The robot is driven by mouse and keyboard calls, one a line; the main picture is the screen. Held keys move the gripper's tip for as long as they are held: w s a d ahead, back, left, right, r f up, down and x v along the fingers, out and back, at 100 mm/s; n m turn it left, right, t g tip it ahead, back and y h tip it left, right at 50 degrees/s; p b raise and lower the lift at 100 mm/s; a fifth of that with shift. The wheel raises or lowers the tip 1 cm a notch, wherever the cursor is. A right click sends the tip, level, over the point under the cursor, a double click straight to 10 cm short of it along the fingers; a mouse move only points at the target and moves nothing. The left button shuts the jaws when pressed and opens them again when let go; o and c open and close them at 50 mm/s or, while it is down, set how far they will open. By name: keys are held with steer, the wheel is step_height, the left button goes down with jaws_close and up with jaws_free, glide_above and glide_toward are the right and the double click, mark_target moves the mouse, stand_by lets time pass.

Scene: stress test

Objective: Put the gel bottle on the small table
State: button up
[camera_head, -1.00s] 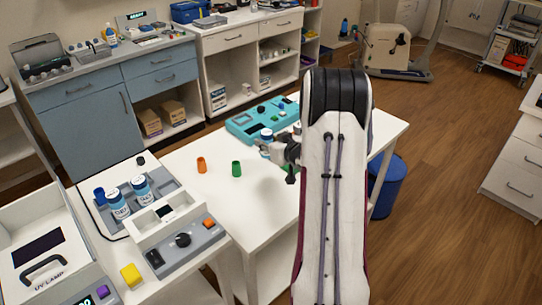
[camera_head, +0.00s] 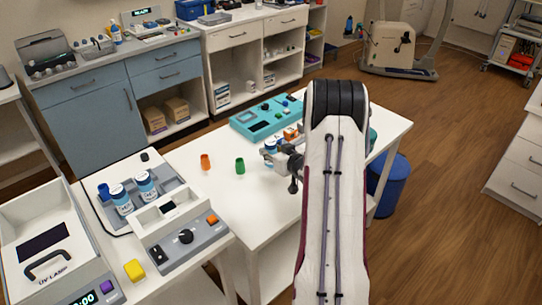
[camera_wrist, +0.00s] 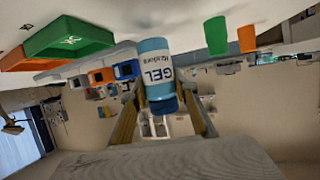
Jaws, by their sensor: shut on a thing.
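My gripper (camera_wrist: 160,103) is shut on the gel bottle (camera_wrist: 155,62), a white-and-blue bottle labelled "GEL". The label reads upside down in the wrist view. In the head view, the gel bottle (camera_head: 271,147) shows at the end of my gripper (camera_head: 284,157), partly hidden by it. It is over the white table (camera_head: 225,195) in the middle, right of the green cup. I cannot tell whether its base touches the tabletop.
An orange cup (camera_head: 205,162) and a green cup (camera_head: 240,166) stand on the white table. A teal device (camera_head: 262,117) lies behind the gripper, with an orange box (camera_head: 291,132) near it. Two labelled bottles (camera_head: 134,190) stand on the left bench. Tabletop in front of the cups is bare.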

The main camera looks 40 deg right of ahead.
steer(key=shift+f, duration=0.95)
steer(key=shift+f, duration=0.1)
steer(key=o, duration=1.2)
steer(key=shift+c, duration=0.2)
steer(key=v, duration=1.2)
